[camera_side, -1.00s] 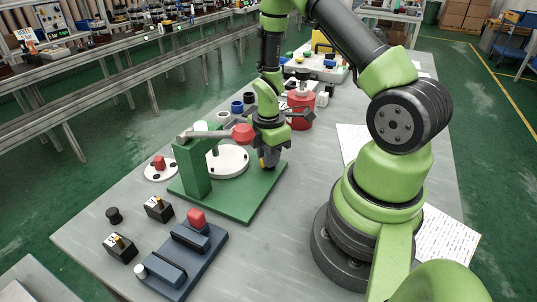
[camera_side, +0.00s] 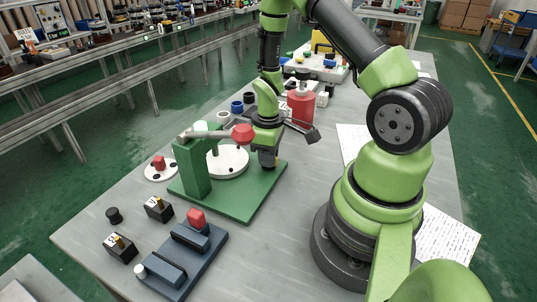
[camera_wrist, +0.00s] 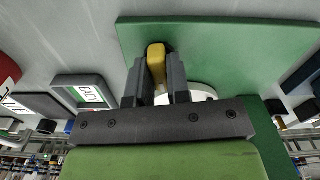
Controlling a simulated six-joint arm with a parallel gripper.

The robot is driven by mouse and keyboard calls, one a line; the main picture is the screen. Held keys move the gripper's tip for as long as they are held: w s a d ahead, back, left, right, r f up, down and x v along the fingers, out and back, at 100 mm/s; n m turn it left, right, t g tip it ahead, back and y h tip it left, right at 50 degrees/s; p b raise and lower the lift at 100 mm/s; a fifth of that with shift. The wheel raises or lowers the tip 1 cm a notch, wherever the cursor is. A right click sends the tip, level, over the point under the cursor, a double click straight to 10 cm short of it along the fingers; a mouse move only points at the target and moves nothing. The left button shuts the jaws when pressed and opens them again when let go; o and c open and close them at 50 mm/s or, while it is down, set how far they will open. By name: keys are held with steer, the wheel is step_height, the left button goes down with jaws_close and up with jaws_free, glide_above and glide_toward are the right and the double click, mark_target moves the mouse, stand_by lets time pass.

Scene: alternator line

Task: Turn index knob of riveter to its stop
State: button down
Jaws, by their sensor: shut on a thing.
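The riveter has a green base plate (camera_side: 238,205), a green column (camera_side: 194,172), a grey lever ending in a red knob (camera_side: 242,134), and a white round plate (camera_side: 228,162). My gripper (camera_side: 268,163) points down at the far right part of the base, beside the white plate. In the wrist view the yellow index knob (camera_wrist: 156,60) sits between the two dark fingers of my gripper (camera_wrist: 157,82), which are shut on it. In the side view the fingers hide most of the knob.
A red can (camera_side: 300,108) stands just behind my gripper. A blue-grey fixture (camera_side: 180,262), small black blocks (camera_side: 159,208) and a white disc with a red knob (camera_side: 160,168) are in front and left.

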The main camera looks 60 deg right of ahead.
steer(key=shift+m, duration=0.9)
steer(key=c, duration=1.1)
jaws_free()
steer(key=shift+r, duration=0.1)
step_height(320, 180, up, 10)
steer(key=shift+f, duration=0.1)
steer(key=a+r+m+t, duration=0.25)
steer(key=a+r, duration=0.35)
steer(key=r, duration=0.5)
steer(key=s+a+r+t, duration=0.1)
steer(key=s+a+r, duration=0.1)
steer(key=s, duration=0.1)
steer(key=s+a+r+m+t+y, duration=0.1)
steer(key=s+a+r+t, duration=0.1)
steer(key=s+a+r, duration=0.1)
steer(key=s+a+r+t+y, duration=0.1)
steer(key=s+a+r, duration=0.1)
steer(key=s+a, duration=0.1)
steer(key=shift+s+a+r+m+t, duration=0.15)
steer(key=shift+s+r+m+t, duration=0.2)
